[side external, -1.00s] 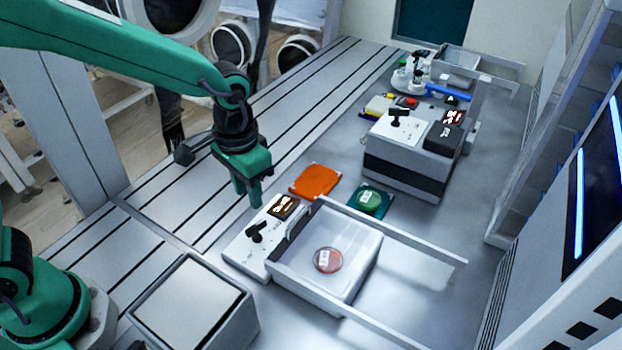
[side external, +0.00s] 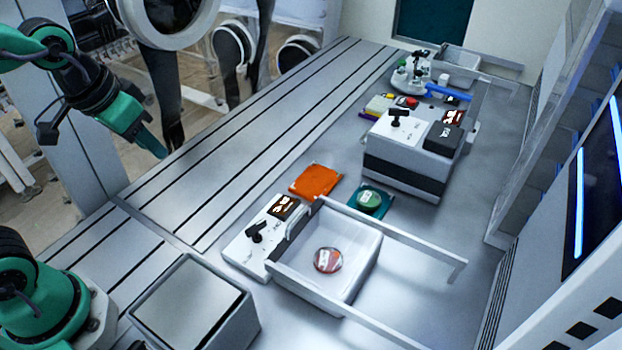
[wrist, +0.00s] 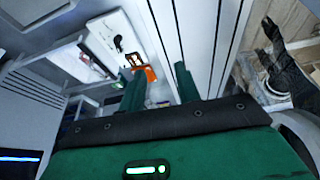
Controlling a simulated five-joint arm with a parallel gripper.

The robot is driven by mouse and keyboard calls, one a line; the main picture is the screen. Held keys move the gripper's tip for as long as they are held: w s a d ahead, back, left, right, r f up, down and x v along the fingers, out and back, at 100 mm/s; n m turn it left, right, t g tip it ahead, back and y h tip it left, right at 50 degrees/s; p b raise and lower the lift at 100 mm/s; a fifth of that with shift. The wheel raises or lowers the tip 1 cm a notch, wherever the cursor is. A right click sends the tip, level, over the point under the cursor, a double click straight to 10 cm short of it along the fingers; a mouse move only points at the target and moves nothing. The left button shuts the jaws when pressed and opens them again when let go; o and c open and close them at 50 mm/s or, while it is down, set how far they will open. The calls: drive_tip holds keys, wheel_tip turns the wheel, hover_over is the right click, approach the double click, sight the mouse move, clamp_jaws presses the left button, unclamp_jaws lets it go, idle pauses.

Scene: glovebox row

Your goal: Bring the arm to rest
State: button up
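My gripper (side external: 150,148) is green and hangs at the upper left in the side view, clear of the bench and well away from the objects. In the wrist view its two green fingers (wrist: 160,72) stand apart with nothing between them. The open drawer tray (side external: 345,285) holds a red-and-white round dish (side external: 328,260). A green round dish (side external: 369,199) sits on a teal pad (side external: 383,210). An orange pad (side external: 315,181) lies beside it; orange also shows between the fingers in the wrist view (wrist: 151,74).
A white panel with a black lever (side external: 256,232) stands by the drawer. A grey box (side external: 192,305) is at the front left. A white lever-topped unit (side external: 405,160) stands farther back. The slotted bench (side external: 250,130) between my gripper and these objects is clear.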

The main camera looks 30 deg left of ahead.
drive_tip(key=shift+n+t+y, duration=0.3)
drive_tip(key=shift+n+t, duration=0.1)
drive_tip(key=shift+t, duration=0.3)
drive_tip(key=shift+s+a+r, duration=0.25)
drive_tip(key=shift+s+a, duration=0.55)
drive_tip(key=shift+s, duration=0.25)
drive_tip(key=shift+s+a+r, duration=0.25)
drive_tip(key=shift+s+a, duration=0.5)
drive_tip(key=shift+s, duration=0.25)
drive_tip(key=shift+w, duration=0.1)
drive_tip(key=shift+c, duration=0.3)
